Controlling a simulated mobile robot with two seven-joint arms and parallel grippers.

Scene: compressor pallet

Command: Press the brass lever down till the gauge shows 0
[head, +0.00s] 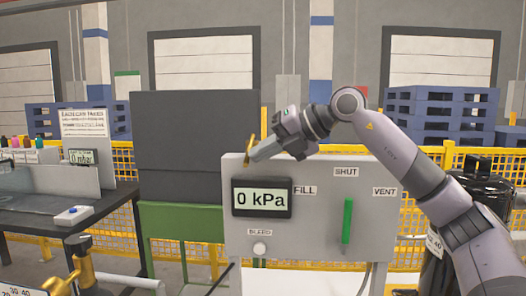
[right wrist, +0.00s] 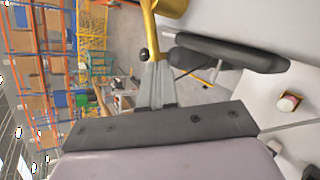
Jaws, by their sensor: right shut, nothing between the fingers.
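The grey panel (head: 310,235) carries a black-framed digital gauge (head: 262,198) that reads "0 kPa". In the right wrist view the lever (right wrist: 149,28) is a brass bar with a dark ball end, right by my fingertips (right wrist: 157,68). The gauge's dark housing (right wrist: 225,52) shows edge-on there. My left gripper is not in view.
A round white BLEED button (head: 260,249) is below the gauge. A dark bench (head: 60,200) stands at left. Yellow fencing (head: 115,160) runs behind.

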